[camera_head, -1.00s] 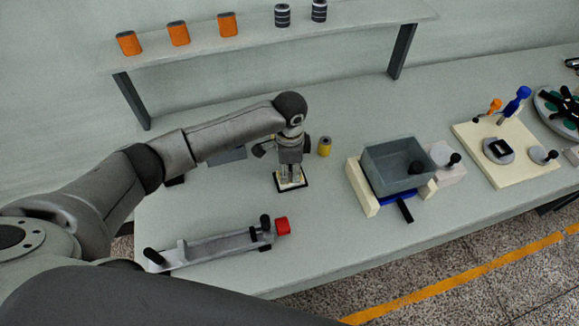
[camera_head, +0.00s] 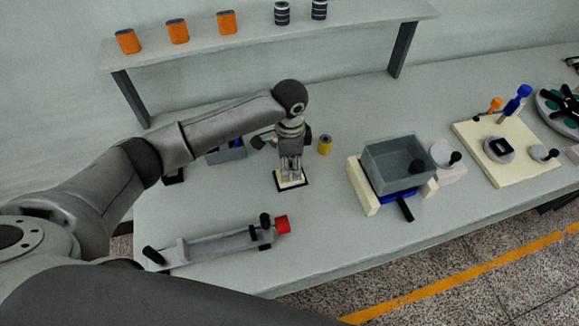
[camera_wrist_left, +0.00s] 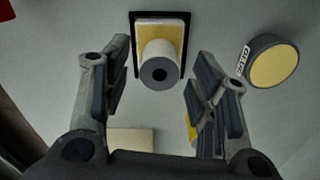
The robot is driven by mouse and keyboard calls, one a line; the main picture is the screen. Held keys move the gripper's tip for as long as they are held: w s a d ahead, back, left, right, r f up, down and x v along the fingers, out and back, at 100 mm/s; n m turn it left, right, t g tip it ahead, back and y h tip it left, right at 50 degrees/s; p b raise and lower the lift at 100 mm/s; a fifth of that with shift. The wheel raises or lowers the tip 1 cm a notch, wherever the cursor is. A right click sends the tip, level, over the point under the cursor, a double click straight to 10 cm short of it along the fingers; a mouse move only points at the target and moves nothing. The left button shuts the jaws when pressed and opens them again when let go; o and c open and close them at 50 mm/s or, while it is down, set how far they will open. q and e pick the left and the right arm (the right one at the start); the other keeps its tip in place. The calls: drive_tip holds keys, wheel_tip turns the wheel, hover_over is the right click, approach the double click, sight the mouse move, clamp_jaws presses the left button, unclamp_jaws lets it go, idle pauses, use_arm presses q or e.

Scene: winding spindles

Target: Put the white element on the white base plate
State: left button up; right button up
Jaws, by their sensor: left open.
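The white base plate (camera_head: 283,185) is a small pale square with a black edge, on the table below my left gripper (camera_head: 291,172). In the left wrist view the plate (camera_wrist_left: 178,28) looks yellowish inside its black frame. The white element (camera_wrist_left: 160,68), a pale cylinder with a dark hole in its end, stands on or just over the plate; I cannot tell if it touches. My left gripper (camera_wrist_left: 160,80) is open, its fingers apart on either side of the cylinder. In the head view the gripper hides most of the cylinder. My right gripper is not in view.
A yellow cylinder (camera_head: 324,146) stands just right of the gripper. A grey bin (camera_head: 385,175) is farther right. A long grey fixture with a red end (camera_head: 282,224) lies in front. A shelf (camera_head: 350,18) with several spools is behind. A cream board (camera_head: 520,165) sits far right.

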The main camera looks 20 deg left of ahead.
sight(290, 165)
use_arm(q)
wheel_tip(290, 165, up, 10)
drive_tip(key=b, duration=0.1)
drive_tip(key=shift+f, duration=0.15)
idle(0.5)
